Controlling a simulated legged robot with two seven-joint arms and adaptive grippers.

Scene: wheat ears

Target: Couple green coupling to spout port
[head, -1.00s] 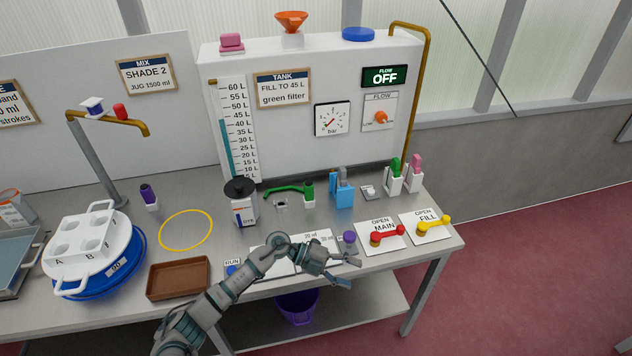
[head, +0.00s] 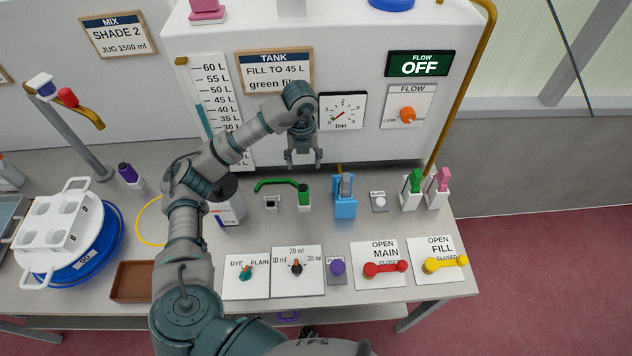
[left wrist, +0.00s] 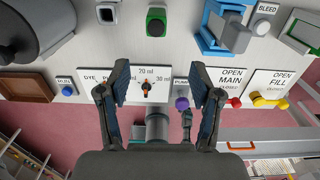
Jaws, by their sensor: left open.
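A green curved hose (head: 275,183) ends in an upright green coupling (head: 304,197) in a white holder on the bench. In the left wrist view a green square-looking part (left wrist: 156,20) shows at the top, probably the same coupling from above. My left gripper (head: 303,158) points down, open and empty, above and behind the coupling, in front of the tank panel. Its spread fingers also show in the left wrist view (left wrist: 158,82). I cannot tell which part is the spout port. My right gripper is not seen.
A small grey socket block (head: 271,204) and a blue holder (head: 344,205) flank the coupling. A dark-lidded dye container (head: 228,205) is partly behind my left arm. Valve panels with red (head: 385,268) and yellow (head: 446,265) handles line the front right.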

